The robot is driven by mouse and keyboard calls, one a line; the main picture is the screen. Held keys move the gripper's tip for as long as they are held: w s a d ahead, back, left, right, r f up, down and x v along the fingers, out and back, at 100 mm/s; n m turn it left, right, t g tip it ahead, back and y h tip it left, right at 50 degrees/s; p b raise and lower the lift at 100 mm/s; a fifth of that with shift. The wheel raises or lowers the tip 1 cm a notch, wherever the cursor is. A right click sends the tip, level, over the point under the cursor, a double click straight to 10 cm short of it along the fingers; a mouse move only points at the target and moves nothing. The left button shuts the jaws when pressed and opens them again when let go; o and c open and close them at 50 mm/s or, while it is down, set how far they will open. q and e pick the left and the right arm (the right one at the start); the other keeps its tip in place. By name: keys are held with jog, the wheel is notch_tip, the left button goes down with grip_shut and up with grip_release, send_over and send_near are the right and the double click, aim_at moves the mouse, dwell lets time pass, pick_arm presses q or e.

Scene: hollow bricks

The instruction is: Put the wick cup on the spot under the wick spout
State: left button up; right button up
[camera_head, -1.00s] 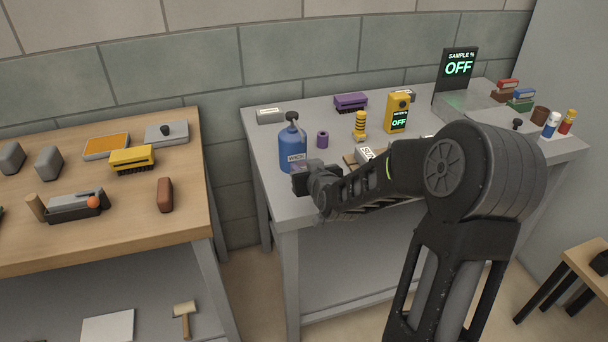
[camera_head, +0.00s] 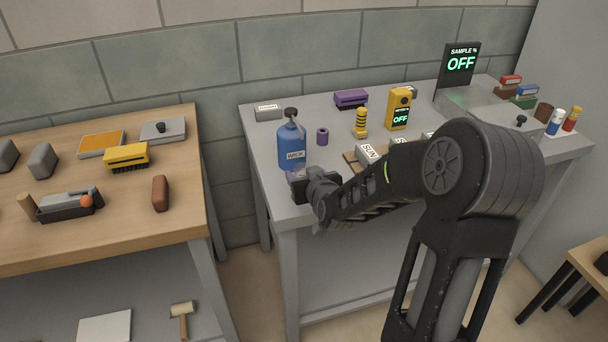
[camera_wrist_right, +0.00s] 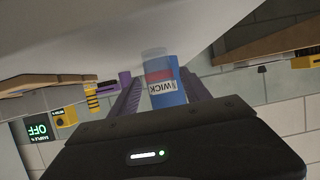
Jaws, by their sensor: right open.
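The blue bottle labelled WICK (camera_head: 291,147) with a black pump top stands near the left end of the grey table. It also shows upside down in the right wrist view (camera_wrist_right: 168,92). There, a pale see-through cylinder with a red band (camera_wrist_right: 157,62), apparently the wick cup, appears between my right fingers, in front of the bottle. My right gripper (camera_head: 299,175) is open close before the bottle; its two fingers stand apart in the wrist view (camera_wrist_right: 159,78). Whether they touch the cup I cannot tell. The gripper hides the cup and the spot in the head view. My left gripper is not in view.
A small purple cylinder (camera_head: 322,137) stands right of the bottle. A block labelled SUN (camera_head: 367,154), a yellow stacked piece (camera_head: 360,124) and a yellow meter (camera_head: 399,108) lie farther right. A wooden table (camera_head: 108,208) stands left, across a gap.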

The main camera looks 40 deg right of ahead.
jog(key=shift+r, duration=0.1)
jog(key=shift+r, duration=0.15)
jog(key=shift+s+a+r, duration=0.1)
jog(key=shift+s, duration=0.25)
jog(key=v, duration=0.4)
jog(key=shift+s+a+r, duration=0.1)
jog(key=shift+s+r, duration=0.05)
jog(key=shift+s, duration=0.05)
jog(key=v, duration=0.1)
jog(key=b+v, duration=0.2)
jog(key=shift+s+a, duration=0.15)
jog(key=shift+s, duration=0.25)
jog(key=b+v, duration=0.3)
jog(key=b, duration=0.3)
